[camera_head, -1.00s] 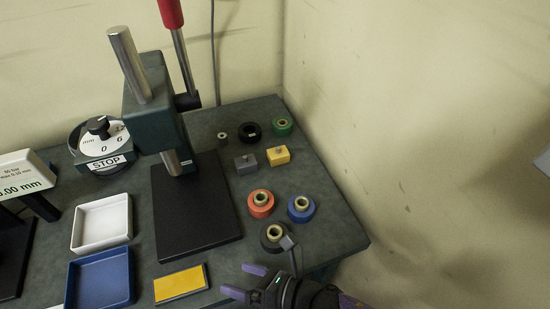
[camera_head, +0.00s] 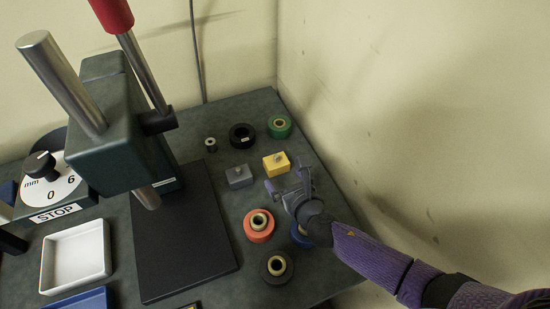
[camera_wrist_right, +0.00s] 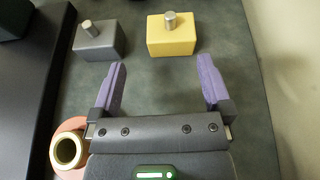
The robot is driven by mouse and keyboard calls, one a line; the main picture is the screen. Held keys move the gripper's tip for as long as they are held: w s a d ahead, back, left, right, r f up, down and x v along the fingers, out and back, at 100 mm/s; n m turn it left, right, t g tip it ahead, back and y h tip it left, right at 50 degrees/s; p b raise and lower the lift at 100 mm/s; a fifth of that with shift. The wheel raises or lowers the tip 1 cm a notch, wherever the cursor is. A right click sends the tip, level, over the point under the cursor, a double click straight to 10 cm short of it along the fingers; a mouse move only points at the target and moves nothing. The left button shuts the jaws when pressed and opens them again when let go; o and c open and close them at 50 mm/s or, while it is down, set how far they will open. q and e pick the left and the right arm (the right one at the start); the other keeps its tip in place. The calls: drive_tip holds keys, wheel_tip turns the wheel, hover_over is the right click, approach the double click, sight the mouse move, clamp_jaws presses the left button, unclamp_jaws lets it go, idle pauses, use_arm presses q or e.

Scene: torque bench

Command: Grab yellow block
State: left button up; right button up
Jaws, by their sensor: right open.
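The yellow block (camera_head: 276,164) with a small metal peg on top sits on the dark bench, right of a similar grey block. In the right wrist view the yellow block (camera_wrist_right: 171,36) stands beyond the fingertips, roughly in line with the gap between them. My right gripper (camera_head: 287,184) is open and empty just in front of the yellow block; its purple fingers also show in the right wrist view (camera_wrist_right: 161,75). The fingers appear apart from the block. My left gripper is not in view.
The grey block (camera_head: 239,176) is close to the left. Green (camera_head: 279,127) and black (camera_head: 242,136) rings stand behind. An orange ring (camera_head: 258,226) and dark ring (camera_head: 277,267) stand in front; a blue ring (camera_head: 300,236) is partly hidden by my arm. The press base (camera_head: 190,240) is left.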

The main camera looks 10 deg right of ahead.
sight(280, 168)
drive_tip(key=shift+w+d+f+m, duration=0.1)
drive_tip(key=shift+d+f+m, duration=0.2)
drive_tip(key=shift+d+f, duration=0.15)
drive_tip(key=shift+w+f+h+b, duration=0.15)
drive_tip(key=shift+w+h+b, duration=0.1)
drive_tip(key=shift+h+b, duration=0.05)
drive_tip(key=b+x, duration=0.4)
drive_tip(key=x, duration=0.3)
drive_tip(key=shift+b, duration=0.35)
drive_tip(key=shift+w, duration=0.1)
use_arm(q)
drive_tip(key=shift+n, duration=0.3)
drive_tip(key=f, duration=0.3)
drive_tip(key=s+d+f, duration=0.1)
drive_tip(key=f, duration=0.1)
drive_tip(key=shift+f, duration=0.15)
use_arm(e)
drive_tip(key=shift+c, duration=0.3)
clamp_jaws()
